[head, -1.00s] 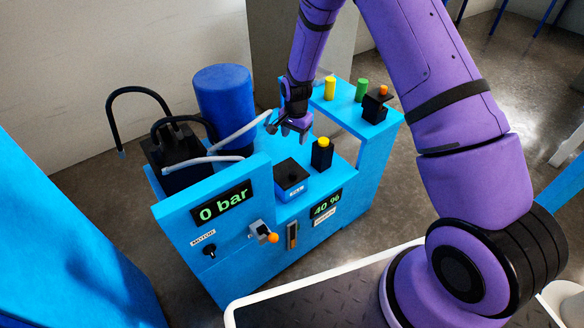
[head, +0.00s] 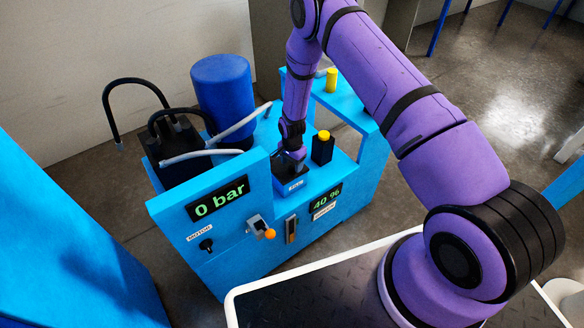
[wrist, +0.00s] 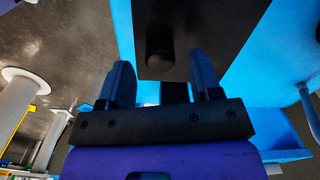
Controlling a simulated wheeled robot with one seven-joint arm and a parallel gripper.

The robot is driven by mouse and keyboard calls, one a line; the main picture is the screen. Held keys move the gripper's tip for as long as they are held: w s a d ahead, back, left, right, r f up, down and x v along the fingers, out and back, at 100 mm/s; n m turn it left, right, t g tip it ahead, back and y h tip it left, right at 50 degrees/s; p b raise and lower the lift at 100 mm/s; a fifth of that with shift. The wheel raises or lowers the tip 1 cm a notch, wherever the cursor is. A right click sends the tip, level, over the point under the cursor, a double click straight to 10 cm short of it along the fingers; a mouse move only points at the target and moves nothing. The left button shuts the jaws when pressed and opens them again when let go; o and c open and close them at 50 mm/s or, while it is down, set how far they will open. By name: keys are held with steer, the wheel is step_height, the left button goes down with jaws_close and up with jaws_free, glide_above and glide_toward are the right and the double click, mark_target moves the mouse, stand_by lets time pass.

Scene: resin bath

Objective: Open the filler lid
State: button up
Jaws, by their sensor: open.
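The filler lid (head: 282,174) is a black plate on a small blue box with a label on the blue machine's top. In the wrist view the dark lid (wrist: 205,25) carries a round black knob (wrist: 159,58). My gripper (head: 291,158) points down just over the lid in the head view and hides the knob there. In the wrist view its two fingers (wrist: 160,68) are apart, one on either side of the knob's line, with nothing held. Whether the fingertips reach down around the knob I cannot tell. The lid looks closed.
A black block with a yellow cap (head: 323,148) stands close right of the lid. The raised panel with the 0 bar display (head: 220,199) is to the left. Grey hoses (head: 230,128) and a blue drum (head: 223,95) stand behind. A yellow cylinder (head: 331,80) sits on the back shelf.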

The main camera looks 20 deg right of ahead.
steer(key=shift+f, duration=1.4)
jaws_close()
steer(key=shift+r, duration=0.1)
